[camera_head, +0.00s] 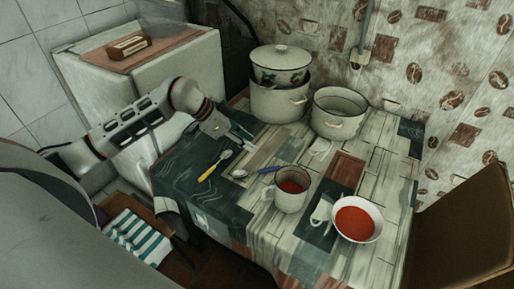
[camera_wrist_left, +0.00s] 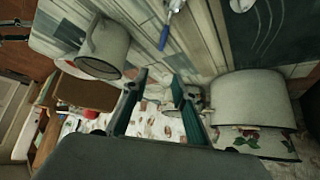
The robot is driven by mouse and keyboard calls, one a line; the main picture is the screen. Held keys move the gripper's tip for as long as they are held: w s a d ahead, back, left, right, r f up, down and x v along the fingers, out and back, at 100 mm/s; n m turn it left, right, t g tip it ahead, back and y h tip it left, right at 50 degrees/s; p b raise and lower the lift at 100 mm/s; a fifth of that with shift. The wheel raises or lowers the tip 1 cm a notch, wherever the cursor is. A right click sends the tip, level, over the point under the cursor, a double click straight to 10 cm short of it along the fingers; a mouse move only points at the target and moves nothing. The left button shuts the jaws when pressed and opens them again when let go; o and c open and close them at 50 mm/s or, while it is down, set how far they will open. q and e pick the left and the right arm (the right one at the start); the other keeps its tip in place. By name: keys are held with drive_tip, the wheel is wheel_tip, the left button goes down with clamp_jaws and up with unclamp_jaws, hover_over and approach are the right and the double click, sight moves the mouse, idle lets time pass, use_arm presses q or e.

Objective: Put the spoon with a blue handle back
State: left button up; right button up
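The spoon with a blue handle (camera_head: 257,171) lies on the patterned tablecloth, its bowl to the left and its handle reaching toward the mug. The blue handle (camera_wrist_left: 165,36) also shows at the top of the left wrist view. A spoon with a yellow handle (camera_head: 211,169) lies to its left. The mug (camera_head: 290,199) stands just right of the blue spoon and holds something red; it shows at upper left in the left wrist view (camera_wrist_left: 103,51). My left gripper (camera_head: 243,133) is beyond the spoons, near the pots. Its fingers (camera_wrist_left: 160,76) are apart with nothing held. My right gripper is not in view.
A lidded floral pot (camera_head: 281,75) sits over a pale pot (camera_head: 277,105) at the table's back. An open pot (camera_head: 337,122) stands beside them. A white bowl of red liquid (camera_head: 357,219) is at front right. A white cabinet (camera_head: 180,62) stands behind my left arm.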

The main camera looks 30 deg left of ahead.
use_arm(q)
drive_tip(key=v, duration=0.5)
drive_tip(key=shift+s, duration=0.15)
idle(0.4)
